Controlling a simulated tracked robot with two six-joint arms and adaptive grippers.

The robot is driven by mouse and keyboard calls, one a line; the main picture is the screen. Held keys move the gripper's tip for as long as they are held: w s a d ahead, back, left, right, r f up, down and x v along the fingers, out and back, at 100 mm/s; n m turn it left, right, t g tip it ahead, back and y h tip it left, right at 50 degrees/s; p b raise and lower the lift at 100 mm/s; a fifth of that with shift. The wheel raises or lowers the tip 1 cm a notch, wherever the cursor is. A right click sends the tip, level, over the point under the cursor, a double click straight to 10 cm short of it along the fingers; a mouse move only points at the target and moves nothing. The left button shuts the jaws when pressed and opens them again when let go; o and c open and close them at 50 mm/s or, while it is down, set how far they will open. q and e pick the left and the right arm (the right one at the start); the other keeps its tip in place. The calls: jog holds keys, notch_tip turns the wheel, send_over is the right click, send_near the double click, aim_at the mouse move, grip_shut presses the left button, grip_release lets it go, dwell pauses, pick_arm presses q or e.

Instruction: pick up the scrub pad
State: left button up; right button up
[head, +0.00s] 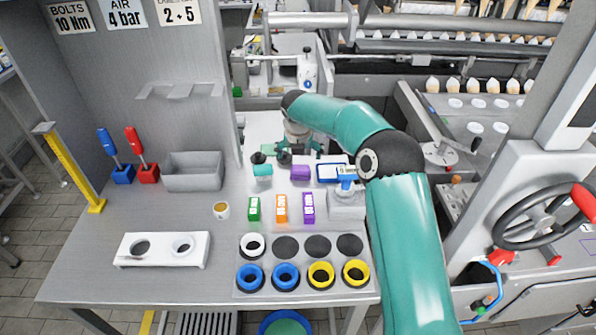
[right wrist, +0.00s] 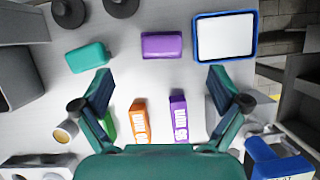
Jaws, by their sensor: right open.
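Two small blocks lie on the grey bench, and I cannot tell for sure which is the scrub pad. One is a purple block (head: 300,173), also in the right wrist view (right wrist: 162,45). The other is a teal block (head: 263,170), at upper left in the right wrist view (right wrist: 88,56). My right gripper (head: 298,150) is over the back of the bench. In the right wrist view its fingers are spread and empty (right wrist: 160,88); the purple block shows beyond them, near the middle, untouched. My left gripper is not in view.
A blue-rimmed white tray (right wrist: 225,37) lies right of the purple block. Green (head: 254,209), orange (head: 281,208) and purple (head: 308,207) boxes stand nearer. A grey bin (head: 194,172), a cup (head: 221,210) and a ring board (head: 302,284) are around. The bench's left middle is clear.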

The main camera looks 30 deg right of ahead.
aim_at(300, 167)
jog(key=x, duration=0.3)
jog(key=shift+f, duration=0.1)
jog(key=shift+p+x, duration=1.25)
jog(key=shift+x, duration=1.5)
jog(key=shift+s, duration=0.15)
jog(key=c, duration=1.4)
notch_tip(300, 167, up, 9)
jog(key=shift+f+b, duration=0.1)
jog(key=shift+b, duration=0.6)
notch_tip(300, 167, up, 11)
jog(key=p, duration=0.2)
